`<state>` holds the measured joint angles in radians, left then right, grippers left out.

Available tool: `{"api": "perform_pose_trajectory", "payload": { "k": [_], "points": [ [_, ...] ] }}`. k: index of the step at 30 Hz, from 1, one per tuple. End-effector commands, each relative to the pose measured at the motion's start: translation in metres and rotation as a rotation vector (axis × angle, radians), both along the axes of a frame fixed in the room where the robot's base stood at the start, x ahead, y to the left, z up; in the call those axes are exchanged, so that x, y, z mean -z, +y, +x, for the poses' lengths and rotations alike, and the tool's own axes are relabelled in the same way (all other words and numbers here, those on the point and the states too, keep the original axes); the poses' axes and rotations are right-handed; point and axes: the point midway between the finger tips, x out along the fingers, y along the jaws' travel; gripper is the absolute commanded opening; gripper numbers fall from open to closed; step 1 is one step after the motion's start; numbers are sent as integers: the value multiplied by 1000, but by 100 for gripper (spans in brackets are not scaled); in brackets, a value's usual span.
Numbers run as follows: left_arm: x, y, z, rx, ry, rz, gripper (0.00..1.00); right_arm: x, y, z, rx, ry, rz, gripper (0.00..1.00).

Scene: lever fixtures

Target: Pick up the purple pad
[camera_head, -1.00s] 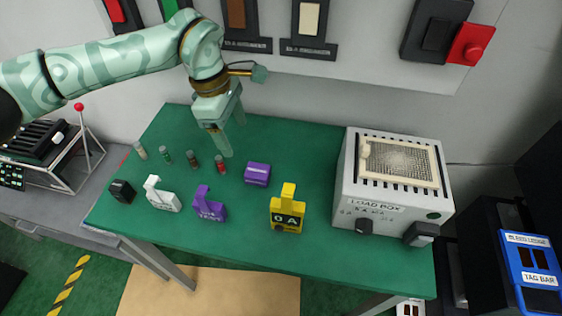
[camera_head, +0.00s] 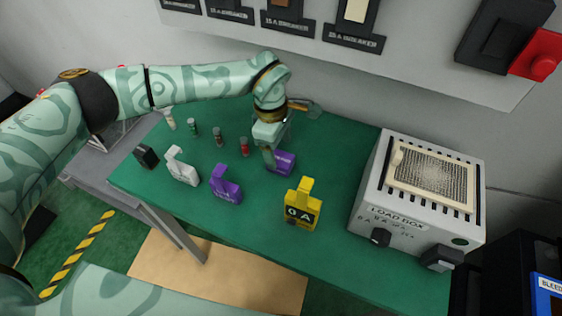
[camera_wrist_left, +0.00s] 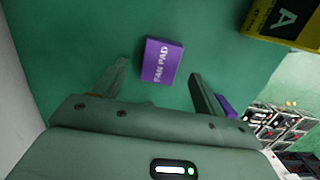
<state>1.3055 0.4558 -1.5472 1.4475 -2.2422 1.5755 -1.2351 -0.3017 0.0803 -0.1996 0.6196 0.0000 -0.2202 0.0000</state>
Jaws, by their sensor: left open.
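The purple pad (camera_head: 281,162) is a small purple block lying on the green table. In the left wrist view the pad (camera_wrist_left: 161,61) shows the label "FAN PAD" and lies beyond and between the two fingers. My left gripper (camera_head: 271,160) is at the pad's left side in the head view, pointing down and covering part of it. The left gripper in the wrist view (camera_wrist_left: 158,68) has its fingers spread apart, with nothing between them held. My right gripper is not in view.
A purple lock-shaped piece (camera_head: 226,186), a white one (camera_head: 181,168) and a yellow tag (camera_head: 302,205) stand near the table's front. Several small cylinders, including a red-topped one (camera_head: 244,147), stand left of the gripper. A load box (camera_head: 415,205) fills the right end.

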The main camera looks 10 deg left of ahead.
Motion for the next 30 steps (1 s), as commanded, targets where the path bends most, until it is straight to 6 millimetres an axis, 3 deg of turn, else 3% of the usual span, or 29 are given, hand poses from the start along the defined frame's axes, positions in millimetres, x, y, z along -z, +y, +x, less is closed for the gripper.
{"api": "perform_pose_trajectory", "payload": {
  "k": [3,6,13,14,18,19,26,30],
  "points": [
    [22,-2,-2,-1,3,0,71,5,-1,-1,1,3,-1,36],
    [30,-3,-2,-1,2,0,71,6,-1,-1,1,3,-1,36],
    [31,-4,-2,0,0,0,71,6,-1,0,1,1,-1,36],
    [31,-4,-2,0,0,0,65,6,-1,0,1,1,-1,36],
    [31,-3,-2,0,0,0,26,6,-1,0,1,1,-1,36],
    [31,-3,-2,0,0,0,23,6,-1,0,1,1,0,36],
    [30,-3,-2,0,0,0,23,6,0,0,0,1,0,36],
    [19,-3,-1,0,-3,-1,23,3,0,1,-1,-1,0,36]
  ]
}}
